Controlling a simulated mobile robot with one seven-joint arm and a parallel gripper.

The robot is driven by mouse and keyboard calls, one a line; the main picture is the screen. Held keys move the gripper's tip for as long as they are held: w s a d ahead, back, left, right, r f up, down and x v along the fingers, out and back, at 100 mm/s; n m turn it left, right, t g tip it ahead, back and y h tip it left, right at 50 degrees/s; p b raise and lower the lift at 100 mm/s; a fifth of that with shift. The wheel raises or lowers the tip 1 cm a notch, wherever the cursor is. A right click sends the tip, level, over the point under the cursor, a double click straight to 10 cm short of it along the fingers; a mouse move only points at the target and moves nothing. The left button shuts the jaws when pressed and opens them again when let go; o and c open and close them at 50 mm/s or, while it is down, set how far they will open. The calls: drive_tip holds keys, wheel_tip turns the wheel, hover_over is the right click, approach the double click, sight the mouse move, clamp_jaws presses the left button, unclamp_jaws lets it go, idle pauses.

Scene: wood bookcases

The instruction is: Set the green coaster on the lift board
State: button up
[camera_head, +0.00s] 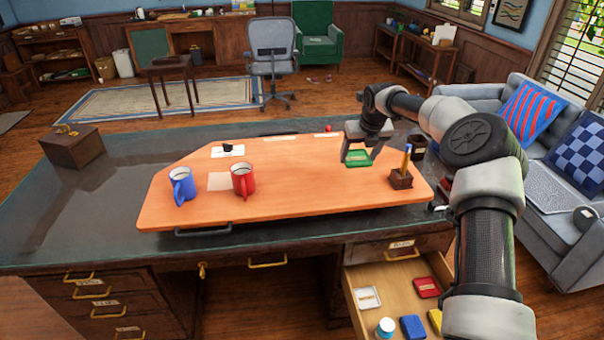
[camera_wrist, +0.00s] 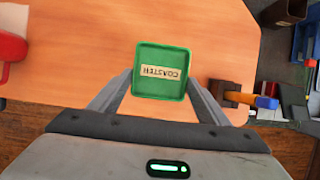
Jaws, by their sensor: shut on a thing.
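The green coaster (camera_head: 358,158) is a square with a label reading "COASTER". It shows between my gripper's fingers in the wrist view (camera_wrist: 162,70). My gripper (camera_head: 358,154) is shut on it, over the right part of the orange wooden lift board (camera_head: 290,195) on the desk. The coaster looks flat and close to the board; I cannot tell whether it touches it. The board also fills most of the wrist view (camera_wrist: 80,45).
On the board stand a blue mug (camera_head: 182,186), a red mug (camera_head: 243,181) and a pen holder (camera_head: 401,179). A pale paper square (camera_head: 218,182) lies between the mugs. An open drawer (camera_head: 385,285) at front right holds several coloured items. A wooden box (camera_head: 73,148) sits far left.

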wheel_tip(320, 180, down, 10)
drive_tip(key=shift+r, duration=0.1)
drive_tip(key=o, duration=1.1)
drive_tip(key=shift+r, duration=0.1)
drive_tip(key=v, duration=1.2)
drive_tip(key=shift+w+r, duration=0.1)
